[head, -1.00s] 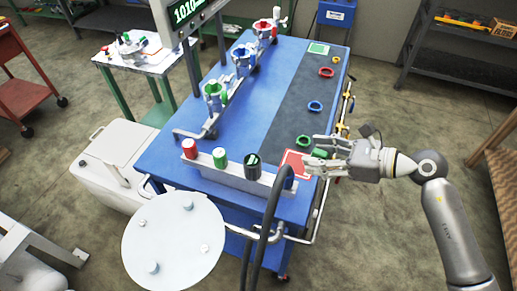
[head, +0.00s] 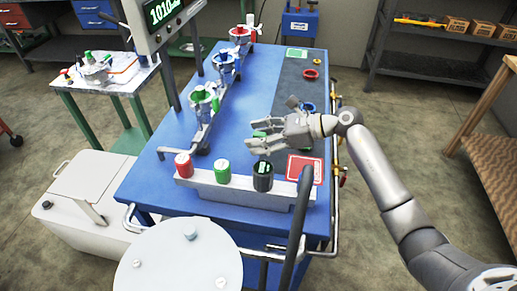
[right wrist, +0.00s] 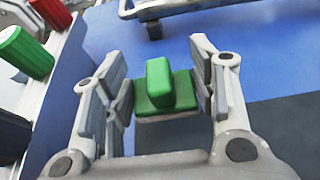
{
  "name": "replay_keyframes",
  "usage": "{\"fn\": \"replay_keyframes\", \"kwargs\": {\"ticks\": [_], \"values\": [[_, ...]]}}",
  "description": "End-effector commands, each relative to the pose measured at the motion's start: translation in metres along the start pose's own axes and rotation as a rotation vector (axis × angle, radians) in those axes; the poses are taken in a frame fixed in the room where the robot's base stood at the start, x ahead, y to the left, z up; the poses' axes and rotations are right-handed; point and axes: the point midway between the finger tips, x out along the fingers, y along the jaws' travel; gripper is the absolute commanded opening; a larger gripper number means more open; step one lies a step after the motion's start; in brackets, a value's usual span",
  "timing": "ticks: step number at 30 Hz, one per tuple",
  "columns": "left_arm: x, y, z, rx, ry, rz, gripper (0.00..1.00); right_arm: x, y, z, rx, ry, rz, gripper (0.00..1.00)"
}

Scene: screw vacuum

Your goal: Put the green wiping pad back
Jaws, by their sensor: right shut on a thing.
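The green wiping pad (right wrist: 160,88), a flat green base with a raised green block on it, sits between the fingers of my right gripper (right wrist: 160,90) in the right wrist view. The fingers are shut on it from both sides. In the head view my right gripper (head: 262,138) is over the blue table (head: 165,180), just behind the row of bottles, and mostly hides the pad. My left gripper is not in view.
Red (head: 184,165), green (head: 222,171) and black (head: 263,176) bottles stand in a front rack. Valve assemblies (head: 204,104) line the left side. A red ring (head: 310,74) and a blue ring (head: 308,106) lie on the dark strip.

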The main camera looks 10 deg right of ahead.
Motion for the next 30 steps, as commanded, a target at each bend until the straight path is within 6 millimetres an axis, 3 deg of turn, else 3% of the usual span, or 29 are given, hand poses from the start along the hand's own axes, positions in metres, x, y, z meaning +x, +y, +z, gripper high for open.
{"fn": "replay_keyframes", "kwargs": {"ticks": [10,23,24,28,30], "values": [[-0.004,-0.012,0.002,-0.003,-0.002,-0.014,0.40,0.015,0.000,-0.037,0.001,-0.001,-0.001,0.29],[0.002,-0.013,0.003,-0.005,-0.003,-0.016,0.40,0.018,0.000,-0.045,-0.003,0.000,-0.001,0.29],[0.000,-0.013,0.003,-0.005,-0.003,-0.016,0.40,0.017,0.000,-0.043,-0.002,0.000,-0.001,0.58],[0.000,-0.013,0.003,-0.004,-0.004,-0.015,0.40,0.017,0.000,-0.043,-0.002,0.000,-0.001,0.74],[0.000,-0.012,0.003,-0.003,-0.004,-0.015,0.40,0.017,0.000,-0.043,-0.002,0.000,-0.001,0.74]]}}
